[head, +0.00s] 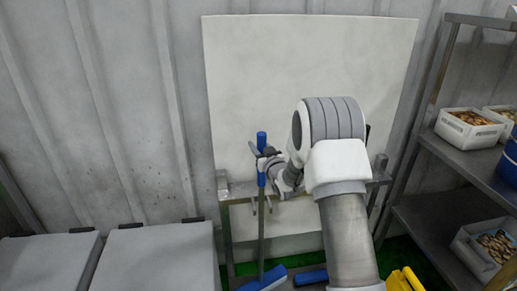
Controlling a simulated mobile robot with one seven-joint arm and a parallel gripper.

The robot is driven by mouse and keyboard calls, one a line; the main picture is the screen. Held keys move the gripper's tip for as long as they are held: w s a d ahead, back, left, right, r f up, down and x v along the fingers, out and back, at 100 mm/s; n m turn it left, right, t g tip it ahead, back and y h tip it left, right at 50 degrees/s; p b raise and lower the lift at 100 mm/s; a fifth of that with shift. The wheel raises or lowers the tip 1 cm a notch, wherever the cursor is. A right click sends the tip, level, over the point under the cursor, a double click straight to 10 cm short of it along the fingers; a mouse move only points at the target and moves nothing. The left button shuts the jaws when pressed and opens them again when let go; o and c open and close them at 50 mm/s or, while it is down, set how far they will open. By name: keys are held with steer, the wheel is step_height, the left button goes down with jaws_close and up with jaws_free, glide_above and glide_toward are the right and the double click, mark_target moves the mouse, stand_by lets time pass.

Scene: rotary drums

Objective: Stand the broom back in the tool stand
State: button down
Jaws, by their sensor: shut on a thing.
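The tool stand (236,190) is a metal frame with a cross rail and hooks, in front of a white board. The broom handle passes in front of the stand's rail. Whether it touches the rail or a hook I cannot tell. My arm hides the stand's right middle part.
A second blue piece (311,277) lies low beside the broom head. A yellow object (404,281) is at the bottom right. A metal shelf (436,212) with white crates (468,129) of brown items stands at right. Grey lidded boxes (155,258) fill the lower left.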

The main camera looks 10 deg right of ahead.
steer(key=shift+r, duration=0.1)
steer(key=c, duration=0.5)
jaws_free()
steer(key=shift+s, duration=0.1)
steer(key=s+d+p, duration=0.2)
steer(key=s, duration=0.9)
steer(key=s+d+r+m+g+h, duration=0.15)
steer(key=s+r+g+h, duration=0.3)
steer(key=s+r, duration=0.65)
steer(key=s+a+g, duration=0.1)
steer(key=s+g, duration=0.2)
steer(key=s, duration=1)
steer(key=s+a+r+g+y, duration=0.1)
steer(key=s+g, duration=0.3)
steer(key=s, duration=0.9)
steer(key=shift+a+r+m, duration=0.15)
steer(key=shift+a+m, duration=0.2)
steer(key=shift+a, duration=0.1)
